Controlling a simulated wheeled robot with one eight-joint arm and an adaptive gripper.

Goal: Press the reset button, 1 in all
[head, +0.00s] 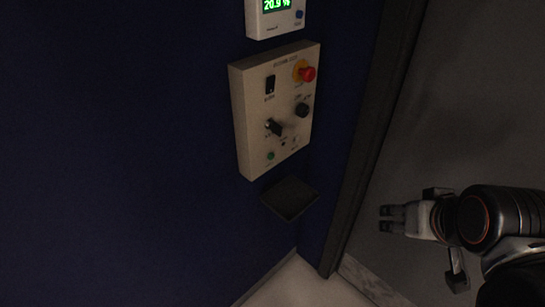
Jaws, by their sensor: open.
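A cream control panel (241,115) is fixed to the dark blue wall, and it appears tilted in the head view. It carries a red mushroom button (309,74) on a yellow base, a black rocker switch (270,84), a black knob (302,109), a black selector (273,127) and a small green button or lamp (270,156). A small pale spot (295,141) shows at the lower right. The labels are too small to read, so I cannot tell which is the reset button. My gripper (385,218) is at the lower right, open and empty, well apart from the panel.
A white display unit (276,22) with green digits hangs above the panel. A small dark tray or shelf (290,198) juts out below it. A dark upright edge (365,150) stands between the panel and my gripper. The pale floor shows at the bottom.

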